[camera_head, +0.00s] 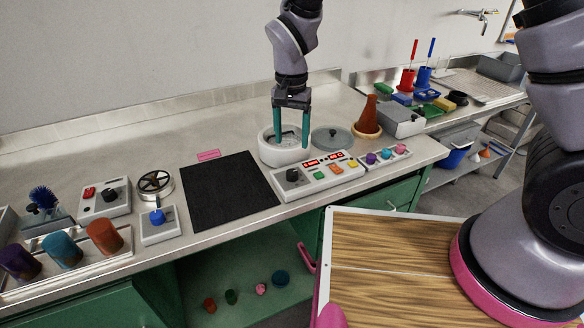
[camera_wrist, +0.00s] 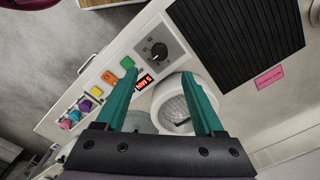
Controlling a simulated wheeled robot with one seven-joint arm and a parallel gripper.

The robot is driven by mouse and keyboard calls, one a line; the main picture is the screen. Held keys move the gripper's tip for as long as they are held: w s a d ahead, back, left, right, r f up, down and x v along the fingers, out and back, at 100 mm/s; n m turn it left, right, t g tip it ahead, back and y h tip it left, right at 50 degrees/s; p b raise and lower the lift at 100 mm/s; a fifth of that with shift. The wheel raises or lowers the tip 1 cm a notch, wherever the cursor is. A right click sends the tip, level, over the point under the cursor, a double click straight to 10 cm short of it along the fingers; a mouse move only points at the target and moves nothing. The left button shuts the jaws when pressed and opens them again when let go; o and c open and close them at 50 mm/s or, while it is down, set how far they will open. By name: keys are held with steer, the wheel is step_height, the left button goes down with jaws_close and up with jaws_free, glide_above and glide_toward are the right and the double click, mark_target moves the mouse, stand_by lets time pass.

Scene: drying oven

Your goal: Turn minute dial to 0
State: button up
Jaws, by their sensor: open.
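A white control panel (camera_head: 318,178) on the counter carries a black dial (camera_head: 292,175), red lit displays (camera_head: 323,161) and coloured buttons. In the wrist view the dial (camera_wrist: 158,50) has a light pointer mark and lies beyond the fingertips, near a red display (camera_wrist: 144,81) whose text is too small to read surely. No label I can read marks it as the minute dial. My gripper (camera_head: 291,145) points down with its green fingers apart, over the white round bowl (camera_head: 268,148) behind the panel. Nothing is between the fingers (camera_wrist: 160,74), and they are apart from the dial.
A black mat (camera_head: 228,190) lies left of the panel. Purple, teal and pink knobs (camera_head: 386,153) stand to its right. A grey lid (camera_head: 331,138) and a brown cone (camera_head: 368,115) stand behind. Another box with a black knob (camera_head: 104,198) sits at the left.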

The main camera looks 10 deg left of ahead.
mark_target(292, 172)
step_height(292, 172, down, 10)
steer(key=shift+f, duration=0.1)
stand_by(0.4)
jaws_close()
